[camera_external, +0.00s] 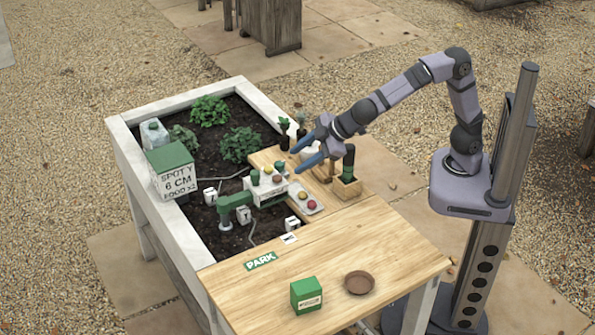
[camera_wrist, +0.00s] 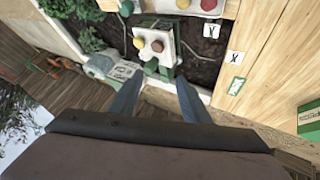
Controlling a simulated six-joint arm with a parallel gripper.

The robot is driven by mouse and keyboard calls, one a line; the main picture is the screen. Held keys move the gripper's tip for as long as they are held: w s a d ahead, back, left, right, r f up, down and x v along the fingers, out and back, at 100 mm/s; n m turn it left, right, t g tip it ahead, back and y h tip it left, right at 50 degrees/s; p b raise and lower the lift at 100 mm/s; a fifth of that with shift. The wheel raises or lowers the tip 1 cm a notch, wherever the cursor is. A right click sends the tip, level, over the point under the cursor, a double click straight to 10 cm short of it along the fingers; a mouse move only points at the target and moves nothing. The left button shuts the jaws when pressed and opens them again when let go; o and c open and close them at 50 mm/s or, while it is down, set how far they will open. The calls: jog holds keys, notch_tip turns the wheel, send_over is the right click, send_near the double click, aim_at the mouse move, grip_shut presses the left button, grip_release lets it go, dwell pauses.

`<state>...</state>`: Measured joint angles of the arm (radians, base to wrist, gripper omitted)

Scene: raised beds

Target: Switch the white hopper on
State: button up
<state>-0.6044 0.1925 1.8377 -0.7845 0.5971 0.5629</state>
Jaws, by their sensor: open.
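A white box with round coloured knobs (camera_external: 268,193) stands at the bed's inner edge, beside a green machine arm (camera_external: 238,200). I take this box to be the white hopper, but cannot be sure. No switch position can be made out.
A tray with red and yellow knobs (camera_external: 308,206) is beside the box. A green-and-white sign box (camera_external: 174,177) stands on the bed's left edge. Plants (camera_external: 240,145) fill the far bed.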

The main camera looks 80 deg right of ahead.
jog(key=w+d+t+y+p, duration=0.1)
jog(key=w+d+t+y, duration=0.15)
jog(key=w, duration=0.55)
jog(key=n+g+y+p, duration=0.2)
jog(key=y, duration=0.5)
send_near(256, 171)
jog(key=x, duration=0.3)
jog(key=shift+s+f, duration=0.15)
jog(key=shift+f, duration=0.15)
jog(key=shift+x, duration=3.7)
jog(key=shift+r, duration=0.1)
jog(key=shift+c, duration=0.3)
jog(key=shift+p, duration=0.35)
grip_shut()
